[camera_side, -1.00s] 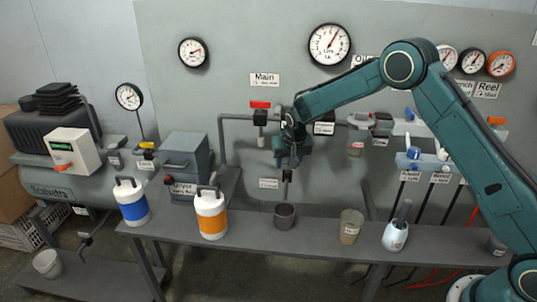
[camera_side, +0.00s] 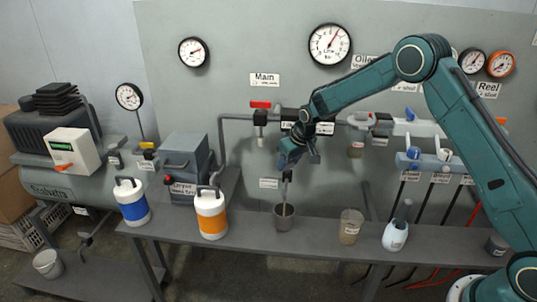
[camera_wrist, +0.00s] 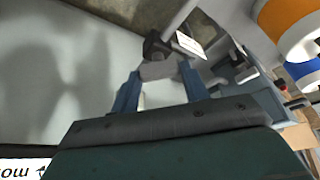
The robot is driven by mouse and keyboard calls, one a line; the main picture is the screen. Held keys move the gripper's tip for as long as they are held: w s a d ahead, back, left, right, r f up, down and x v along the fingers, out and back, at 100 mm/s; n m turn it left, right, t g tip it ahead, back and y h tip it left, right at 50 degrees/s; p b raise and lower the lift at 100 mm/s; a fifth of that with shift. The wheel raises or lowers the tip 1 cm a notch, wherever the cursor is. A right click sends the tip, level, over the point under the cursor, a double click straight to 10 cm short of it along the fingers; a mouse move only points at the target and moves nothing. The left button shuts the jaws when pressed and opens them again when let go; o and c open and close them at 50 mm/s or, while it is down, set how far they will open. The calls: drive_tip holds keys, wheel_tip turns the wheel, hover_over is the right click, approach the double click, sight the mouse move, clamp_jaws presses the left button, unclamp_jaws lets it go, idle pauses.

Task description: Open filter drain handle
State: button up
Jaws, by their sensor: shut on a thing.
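My gripper (camera_side: 297,160) is at the lower end of the filter drain, in front of the grey wall panel. It is tilted, and it hides most of the handle and the filter body above. In the wrist view, the blue fingers of my gripper (camera_wrist: 158,78) close around a grey piece, likely the drain handle (camera_wrist: 158,70). The drain outlet (camera_side: 286,177) points down over a dark grey cup (camera_side: 284,219) on the bench. A thin pale streak runs from the outlet into the cup.
The grey bench (camera_side: 255,232) also carries an orange-banded jug (camera_side: 211,214), a cloudy beaker (camera_side: 350,227) and a white-blue container (camera_side: 395,236). A red-handled valve (camera_side: 260,105) and grey pipe are left of my gripper. Hanging hoses are to the right.

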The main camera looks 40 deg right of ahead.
drive_tip(key=o, duration=1)
drive_tip(key=v, duration=1.4)
drive_tip(key=shift+f, duration=0.1)
